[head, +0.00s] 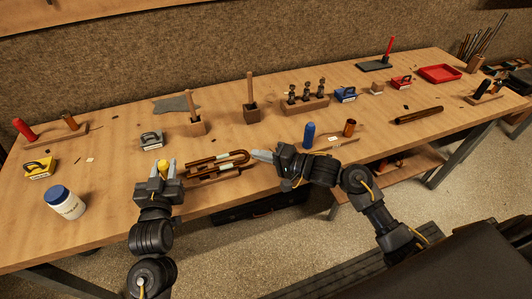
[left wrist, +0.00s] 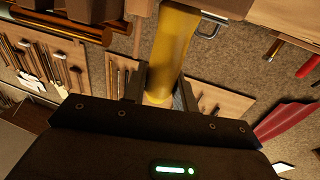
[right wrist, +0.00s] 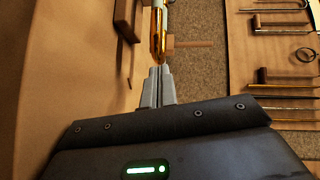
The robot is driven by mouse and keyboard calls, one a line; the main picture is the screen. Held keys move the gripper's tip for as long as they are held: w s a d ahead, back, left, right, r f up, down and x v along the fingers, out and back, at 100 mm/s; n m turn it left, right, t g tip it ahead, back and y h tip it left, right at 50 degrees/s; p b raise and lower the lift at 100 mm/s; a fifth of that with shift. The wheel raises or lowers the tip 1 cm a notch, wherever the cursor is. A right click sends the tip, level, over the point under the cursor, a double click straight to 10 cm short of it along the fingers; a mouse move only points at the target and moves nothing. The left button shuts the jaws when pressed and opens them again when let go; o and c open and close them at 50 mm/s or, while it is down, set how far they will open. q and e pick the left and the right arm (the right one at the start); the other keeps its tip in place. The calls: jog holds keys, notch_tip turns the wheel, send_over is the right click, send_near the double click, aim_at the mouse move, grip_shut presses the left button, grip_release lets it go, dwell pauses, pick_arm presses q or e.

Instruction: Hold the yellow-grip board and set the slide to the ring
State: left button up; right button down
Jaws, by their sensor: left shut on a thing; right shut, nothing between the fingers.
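The yellow grip (head: 163,167) of the board stands between the fingers of my left gripper (head: 163,173), which is shut on it. The grip also fills the middle of the left wrist view (left wrist: 172,50). The board with its brass slide (head: 238,156) lies at the table's front edge, just right of my left gripper. My right gripper (head: 256,155) is shut and empty at the slide's right, curved end. In the right wrist view the brass slide (right wrist: 158,38) is just beyond the shut fingertips (right wrist: 158,70); I cannot tell whether they touch. I cannot make out the ring.
A blue cylinder (head: 309,134) and a brass cylinder (head: 349,128) stand right of my right gripper. A white jar with blue lid (head: 64,202) stands at the left. Wooden blocks with upright sticks (head: 251,112) stand behind the board. The table's front edge is close.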

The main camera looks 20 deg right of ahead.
jog(key=shift+a, duration=0.1)
jog(key=shift+a, duration=0.85)
jog(key=d, duration=0.4)
jog(key=shift+s+d+r, duration=0.4)
jog(key=v, duration=0.9)
jog(key=shift+r, duration=0.1)
pick_arm(q)
jog(key=o, duration=1)
jog(key=shift+o, duration=0.2)
